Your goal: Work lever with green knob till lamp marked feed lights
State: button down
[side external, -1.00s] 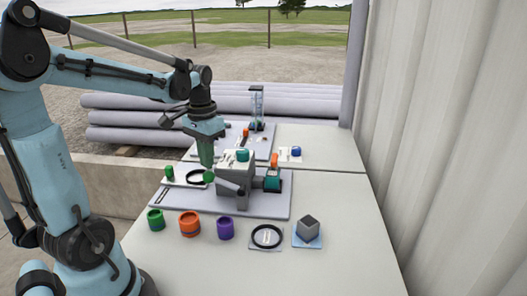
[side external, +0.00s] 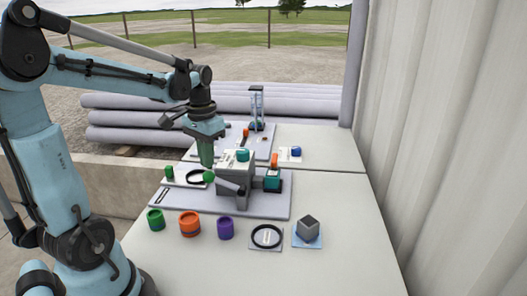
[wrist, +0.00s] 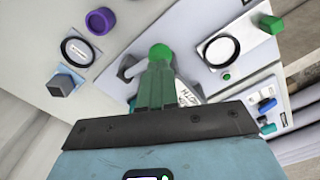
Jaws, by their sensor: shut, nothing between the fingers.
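The green knob (side external: 208,176) is a round ball on the end of a dark grey lever (side external: 228,187), which reaches out from the side of a grey box (side external: 235,172). My gripper (side external: 207,165) is shut and empty, with its green fingers pointing down right at the knob. In the wrist view the knob (wrist: 160,52) shows just past the tips of my fingers (wrist: 157,75); whether they touch it I cannot tell. A white label (wrist: 187,97) beside my fingers is partly hidden. I cannot make out a lamp marked feed or whether it is lit.
A teal cap (side external: 243,155) sits on the box, with a teal and orange fitting (side external: 272,180) at its right. A grey cube (side external: 308,228) sits farther right. The table's right front is clear.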

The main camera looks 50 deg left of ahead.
aim_at(208, 172)
jog(key=shift+f, duration=0.1)
jog(key=shift+f, duration=3.35)
jog(key=shift+r, duration=3.5)
jog(key=d+m+t, duration=0.3)
jog(key=d+t, duration=0.4)
jog(key=d, duration=0.9)
jog(key=shift+s+d+r, duration=0.15)
jog(key=shift+s+d, duration=0.05)
jog(key=shift+d, duration=0.15)
